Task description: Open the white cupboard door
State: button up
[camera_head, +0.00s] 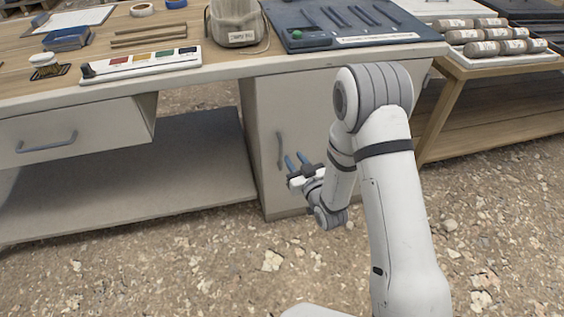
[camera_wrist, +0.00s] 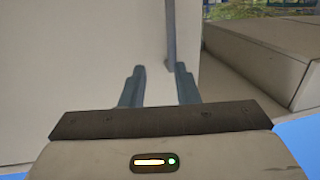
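The white cupboard door (camera_head: 297,112) is under the right part of the bench and looks closed. Its grey vertical handle (camera_head: 280,149) is on the door's left side. In the wrist view the door (camera_wrist: 90,60) fills the left, and the handle (camera_wrist: 170,34) runs down from the top edge. My gripper (camera_head: 296,160) is in front of the door, just right of the handle in the head view. In the wrist view my gripper (camera_wrist: 160,66) is open, its two fingers apart. The handle's lower end lies between the fingertips, closer to the right one; contact cannot be told.
A drawer with a handle (camera_head: 47,143) is at the bench's left, above an open lower shelf (camera_head: 130,175). Trays and tools lie on the benchtop (camera_head: 225,69). A wooden table (camera_head: 446,105) with sample rolls stands right. The stony ground (camera_head: 180,270) in front is clear.

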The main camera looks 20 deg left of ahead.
jog(key=a+f, duration=0.1)
jog(key=f, duration=0.1)
jog(key=b, duration=0.2)
send_over(281, 168)
jog(key=shift+w+a+r+y, duration=0.15)
jog(key=shift+w+y, duration=0.25)
jog(key=shift+w, duration=0.05)
jog(key=shift+c, duration=0.3)
grip_shut()
